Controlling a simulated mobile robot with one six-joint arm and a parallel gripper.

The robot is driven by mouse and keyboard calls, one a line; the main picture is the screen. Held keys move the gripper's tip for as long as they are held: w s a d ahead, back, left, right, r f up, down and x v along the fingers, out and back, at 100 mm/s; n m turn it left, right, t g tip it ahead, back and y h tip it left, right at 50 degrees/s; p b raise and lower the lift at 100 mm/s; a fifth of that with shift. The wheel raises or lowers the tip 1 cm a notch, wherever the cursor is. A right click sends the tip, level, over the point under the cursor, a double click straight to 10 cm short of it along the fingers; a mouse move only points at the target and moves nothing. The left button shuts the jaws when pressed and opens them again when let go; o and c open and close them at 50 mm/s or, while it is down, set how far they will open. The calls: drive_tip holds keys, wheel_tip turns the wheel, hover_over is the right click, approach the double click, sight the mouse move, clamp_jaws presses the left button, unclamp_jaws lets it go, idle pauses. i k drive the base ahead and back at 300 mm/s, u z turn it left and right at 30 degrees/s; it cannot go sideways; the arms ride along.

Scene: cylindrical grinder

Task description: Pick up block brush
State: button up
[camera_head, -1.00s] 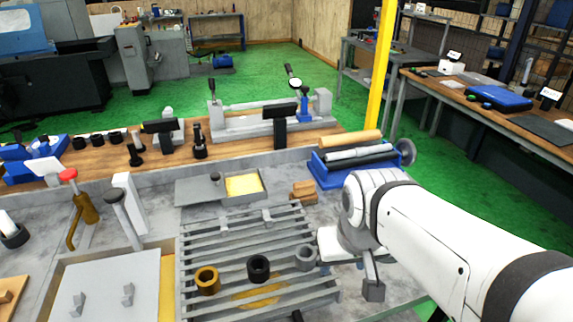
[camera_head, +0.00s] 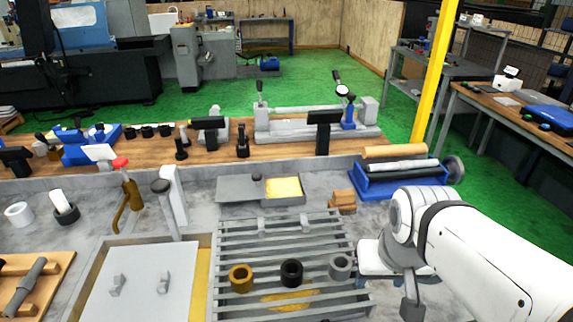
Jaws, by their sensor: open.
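A small brown wooden block (camera_head: 342,201), which looks like the block brush, lies on the grey worktop behind the slatted grate. It stands just right of a shallow grey tray with a yellow inside. Its bristles cannot be made out. My gripper (camera_head: 376,262) is at the end of my white arm, at the right edge of the grate, nearer to me than the block and apart from it. The jaws are open, and nothing shows between them. My wrist partly hides the fingers.
The slatted grate (camera_head: 236,236) bears brown, black and grey rings. A blue roller stand (camera_head: 398,186) is behind my wrist, close right of the block. The yellow-lined tray (camera_head: 240,190) is to the block's left. A yellow post (camera_head: 436,70) rises farther back.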

sight(344, 199)
drive_tip(key=z, duration=0.15)
drive_tip(key=k, duration=0.55)
drive_tip(key=u, duration=2.15)
drive_tip(key=k, duration=0.7)
drive_tip(key=z, duration=1.65)
drive_tip(key=i, duration=1)
drive_tip(key=z, duration=0.05)
